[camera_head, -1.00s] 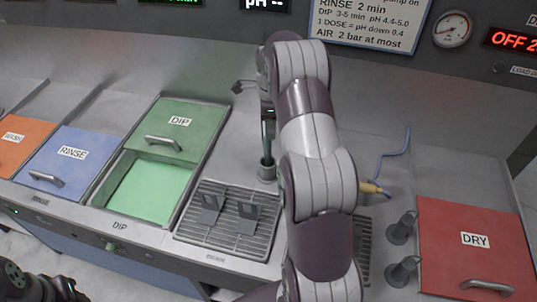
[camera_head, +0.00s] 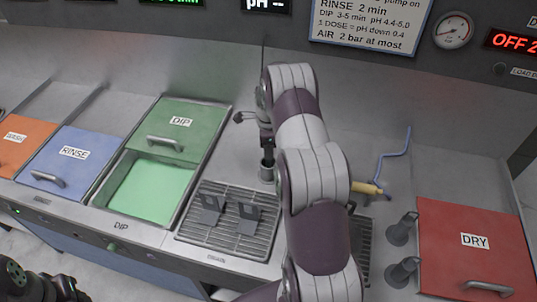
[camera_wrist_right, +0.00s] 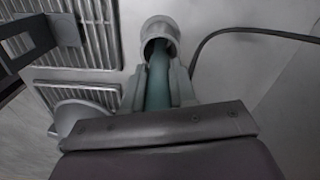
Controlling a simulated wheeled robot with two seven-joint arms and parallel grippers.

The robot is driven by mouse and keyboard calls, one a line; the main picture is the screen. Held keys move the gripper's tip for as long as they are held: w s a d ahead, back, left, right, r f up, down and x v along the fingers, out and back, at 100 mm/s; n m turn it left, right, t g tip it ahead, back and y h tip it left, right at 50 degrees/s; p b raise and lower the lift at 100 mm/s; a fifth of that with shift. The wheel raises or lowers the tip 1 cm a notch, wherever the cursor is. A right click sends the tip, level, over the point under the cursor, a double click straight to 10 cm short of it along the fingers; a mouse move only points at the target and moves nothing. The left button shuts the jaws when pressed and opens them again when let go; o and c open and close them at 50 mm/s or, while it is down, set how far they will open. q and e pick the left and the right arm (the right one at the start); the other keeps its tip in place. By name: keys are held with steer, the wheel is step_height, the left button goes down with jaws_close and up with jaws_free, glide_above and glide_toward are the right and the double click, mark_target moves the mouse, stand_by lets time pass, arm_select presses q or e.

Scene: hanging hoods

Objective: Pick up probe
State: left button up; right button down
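The teal probe (camera_wrist_right: 158,78) stands in a grey cup-like holder (camera_head: 266,172) to the right of the drain rack. The holder's round mouth (camera_wrist_right: 160,35) shows in the right wrist view, with the probe's lower end inside it. My right gripper (camera_head: 267,142) points down just above the holder. In the wrist view its fingers (camera_wrist_right: 159,92) stand on both sides of the probe and look open; any contact is too small to make out. My left gripper (camera_head: 66,290) is at the lower left corner, dark and partly cut off, away from the probe.
The drain rack (camera_head: 205,240) holds two dark grey clips. The green DIP tank (camera_head: 112,190) is half open at left. A tan-handled tool (camera_head: 366,188) with a blue hose, grey posts and the red DRY lid (camera_head: 450,255) are at right. A dark cable (camera_wrist_right: 240,28) curves beside the holder.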

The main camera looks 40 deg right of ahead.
steer(key=shift+w+r, duration=0.1)
steer(key=shift+r, duration=0.2)
step_height(320, 180, up, 6)
steer(key=shift+b, duration=1.2)
step_height(320, 180, up, 5)
steer(key=p, duration=0.3)
steer(key=shift+f, duration=0.1)
steer(key=shift+r+p, duration=0.45)
steer(key=shift+p, duration=0.25)
steer(key=shift+f, duration=0.1)
